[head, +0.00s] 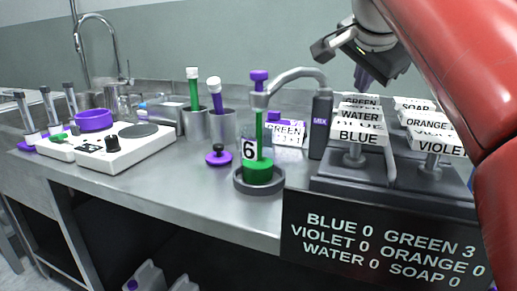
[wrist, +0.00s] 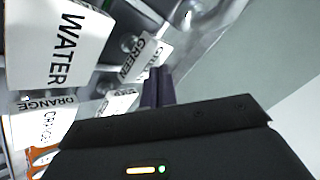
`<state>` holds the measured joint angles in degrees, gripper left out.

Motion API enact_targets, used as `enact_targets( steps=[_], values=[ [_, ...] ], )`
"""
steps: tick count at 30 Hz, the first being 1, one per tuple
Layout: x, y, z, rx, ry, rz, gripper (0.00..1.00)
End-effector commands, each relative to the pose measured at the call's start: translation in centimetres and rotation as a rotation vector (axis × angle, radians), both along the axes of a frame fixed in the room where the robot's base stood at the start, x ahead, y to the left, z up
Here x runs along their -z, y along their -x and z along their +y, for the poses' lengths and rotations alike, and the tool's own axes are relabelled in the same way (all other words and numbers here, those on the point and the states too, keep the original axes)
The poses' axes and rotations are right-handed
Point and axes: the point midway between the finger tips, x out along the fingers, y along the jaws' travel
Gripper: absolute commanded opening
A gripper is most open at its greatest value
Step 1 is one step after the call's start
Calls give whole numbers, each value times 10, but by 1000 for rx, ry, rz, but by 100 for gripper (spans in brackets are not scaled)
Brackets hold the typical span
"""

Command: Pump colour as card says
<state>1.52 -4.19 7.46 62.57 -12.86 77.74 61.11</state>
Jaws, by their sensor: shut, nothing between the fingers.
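The pump block in the head view carries labelled heads: GREEN (head: 361,100), WATER (head: 360,115), BLUE (head: 358,136), SOAP (head: 414,105), ORANGE (head: 428,123) and VIOLET (head: 438,146). A dark front panel (head: 383,240) reads GREEN 3 and 0 for every other name. A green vessel tagged 6 (head: 257,168) stands in a grey round holder under the curved spout of the MIX post (head: 321,125). My gripper (head: 364,80) is shut and empty, fingers down above the rear GREEN head. The wrist view shows its fingers (wrist: 158,88) beside the GREEN head (wrist: 146,56).
A white hotplate device (head: 105,148) with a purple dish (head: 94,120) stands at left.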

Motion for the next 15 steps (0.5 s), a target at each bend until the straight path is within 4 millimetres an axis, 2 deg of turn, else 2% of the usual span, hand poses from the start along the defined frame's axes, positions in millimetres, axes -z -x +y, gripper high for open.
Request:
enact_targets(
  steps=[11, 15],
  values=[
    [-4, 0, 0, 0, 0, -1, 0],
    [-14, 0, 0, 0, 1, -3, 0]
  ],
)
